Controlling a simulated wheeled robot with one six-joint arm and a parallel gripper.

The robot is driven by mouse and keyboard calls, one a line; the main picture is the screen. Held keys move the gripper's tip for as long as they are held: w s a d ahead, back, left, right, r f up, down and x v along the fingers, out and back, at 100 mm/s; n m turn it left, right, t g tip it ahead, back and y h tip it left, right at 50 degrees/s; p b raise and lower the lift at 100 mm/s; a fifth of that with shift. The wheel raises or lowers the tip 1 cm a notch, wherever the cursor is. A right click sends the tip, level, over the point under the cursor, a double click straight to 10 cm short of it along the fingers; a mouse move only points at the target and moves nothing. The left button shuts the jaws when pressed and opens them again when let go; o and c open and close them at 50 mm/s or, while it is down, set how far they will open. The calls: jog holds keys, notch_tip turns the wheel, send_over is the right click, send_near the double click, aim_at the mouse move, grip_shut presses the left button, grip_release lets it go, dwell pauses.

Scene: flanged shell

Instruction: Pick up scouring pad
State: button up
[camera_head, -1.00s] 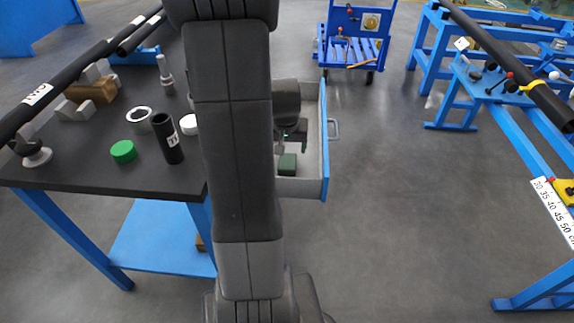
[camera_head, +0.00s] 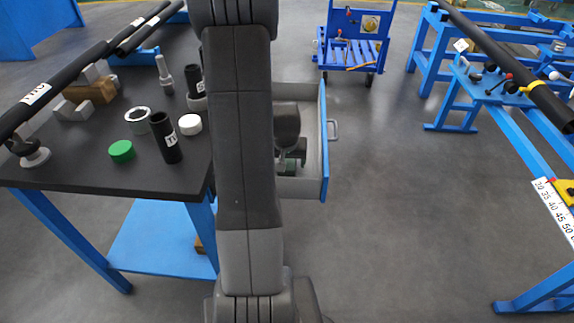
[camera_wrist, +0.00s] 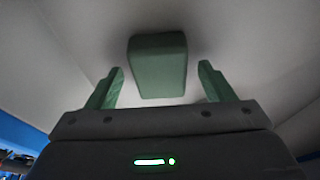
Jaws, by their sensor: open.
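The scouring pad is a green block (camera_wrist: 158,66) lying on the light floor of the open drawer. In the wrist view it sits ahead of my gripper (camera_wrist: 159,88), roughly centred between the two green fingers and a little beyond their tips. My gripper is open and nothing is between its fingers. In the head view the pad (camera_head: 287,168) shows only in part, because my gripper and wrist cover most of it inside the drawer (camera_head: 325,150).
The drawer walls stand close around my gripper. The dark tabletop (camera_head: 90,170) at left carries a green cap (camera_head: 121,151), a black tube (camera_head: 165,138), a white cap (camera_head: 190,124) and a metal ring (camera_head: 138,114). The floor to the right of the drawer is clear.

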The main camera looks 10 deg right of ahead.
aim_at(287, 162)
jog(key=c, duration=1)
jog(key=shift+c, duration=0.2)
notch_tip(287, 162, up, 10)
jog(key=p, duration=0.1)
jog(key=shift+p, duration=0.3)
